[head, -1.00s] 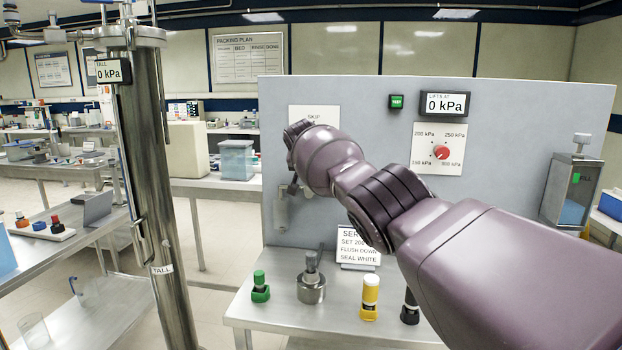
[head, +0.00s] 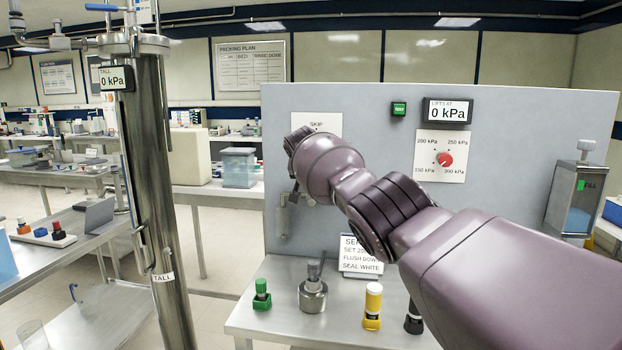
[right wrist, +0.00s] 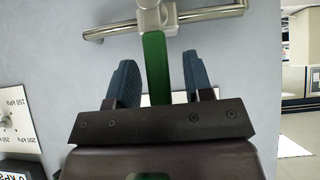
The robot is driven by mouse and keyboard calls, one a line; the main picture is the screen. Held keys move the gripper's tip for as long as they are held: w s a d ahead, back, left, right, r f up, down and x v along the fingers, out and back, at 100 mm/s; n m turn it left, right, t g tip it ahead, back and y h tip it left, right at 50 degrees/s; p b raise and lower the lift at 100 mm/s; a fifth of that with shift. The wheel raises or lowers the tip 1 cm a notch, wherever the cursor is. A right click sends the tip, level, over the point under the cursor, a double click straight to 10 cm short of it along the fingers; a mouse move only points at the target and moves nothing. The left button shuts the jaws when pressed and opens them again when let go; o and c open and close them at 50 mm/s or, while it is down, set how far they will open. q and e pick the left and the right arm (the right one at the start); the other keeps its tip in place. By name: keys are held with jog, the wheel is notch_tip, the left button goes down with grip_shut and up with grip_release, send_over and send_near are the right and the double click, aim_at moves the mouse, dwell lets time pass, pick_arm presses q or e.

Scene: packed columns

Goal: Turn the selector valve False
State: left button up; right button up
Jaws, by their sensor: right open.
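The selector valve shows in the right wrist view as a green lever handle (right wrist: 155,65) on a metal valve body (right wrist: 150,12) with a metal pipe (right wrist: 212,14) across it. My right gripper (right wrist: 156,78) is open, with one blue finger on each side of the green lever. Gaps show between lever and fingers, so I see no grip. My left gripper is not in view.
A "SKIP" label (head: 317,121) is partly covered by my wrist. A red pressure knob (head: 445,160) is to the right. Below stand a green-topped stamp (head: 262,296), a metal pot (head: 313,293) and a yellow stamp (head: 373,306). A tall steel column (head: 155,200) stands at left.

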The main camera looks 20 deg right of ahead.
jog(key=shift+s+a+r+p, duration=0.15)
jog(key=shift+r+p, duration=0.15)
jog(key=shift+r, duration=0.15)
pick_arm(q)
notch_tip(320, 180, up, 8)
jog(key=p, duration=0.7)
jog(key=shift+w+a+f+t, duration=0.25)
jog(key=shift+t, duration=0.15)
pick_arm(e)
jog(key=v, duration=1)
jog(key=shift+f, duration=0.2)
